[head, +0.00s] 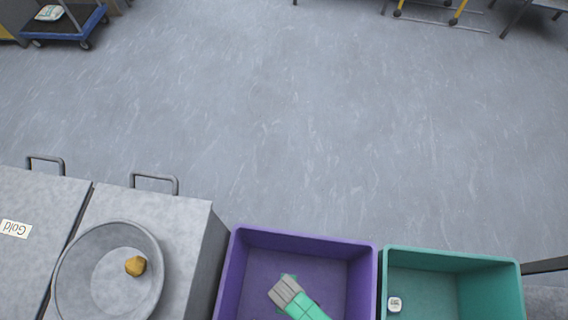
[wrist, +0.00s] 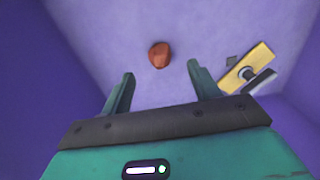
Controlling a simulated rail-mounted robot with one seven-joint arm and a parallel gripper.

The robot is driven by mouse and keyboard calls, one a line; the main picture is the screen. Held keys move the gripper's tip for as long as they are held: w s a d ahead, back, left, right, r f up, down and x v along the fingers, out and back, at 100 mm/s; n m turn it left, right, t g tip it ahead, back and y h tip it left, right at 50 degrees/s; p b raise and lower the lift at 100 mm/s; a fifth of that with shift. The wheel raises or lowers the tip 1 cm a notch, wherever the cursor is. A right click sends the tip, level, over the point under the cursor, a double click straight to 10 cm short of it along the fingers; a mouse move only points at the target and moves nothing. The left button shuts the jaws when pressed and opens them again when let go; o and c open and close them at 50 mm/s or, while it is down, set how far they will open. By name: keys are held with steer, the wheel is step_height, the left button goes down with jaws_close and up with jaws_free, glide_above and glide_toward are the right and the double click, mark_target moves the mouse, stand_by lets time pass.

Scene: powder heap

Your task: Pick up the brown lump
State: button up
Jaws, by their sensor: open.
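In the wrist view, a small reddish-brown lump (wrist: 158,55) lies on the floor of the purple bin (head: 365,283). My gripper (wrist: 160,88) is open and empty. Its two teal fingers point toward the lump, which sits beyond the fingertips and between their lines, apart from both. In the head view, the grey and teal end of my arm is over the purple bin, and the brown lump cannot be seen there.
A yellow piece with a dark round knob (wrist: 246,72) lies right of the lump by the bin wall. A teal bin (head: 440,262) holding a small white item (head: 395,304) stands to the right. A grey dish (head: 75,262) with a mustard-yellow lump (head: 136,266) stands left.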

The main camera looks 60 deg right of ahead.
step_height(320, 180, down, 7)
steer(key=b, duration=0.4)
steer(key=shift+w+r, duration=0.1)
steer(key=shift+r, duration=0.15)
steer(key=shift+c, duration=0.4)
steer(key=c, duration=1)
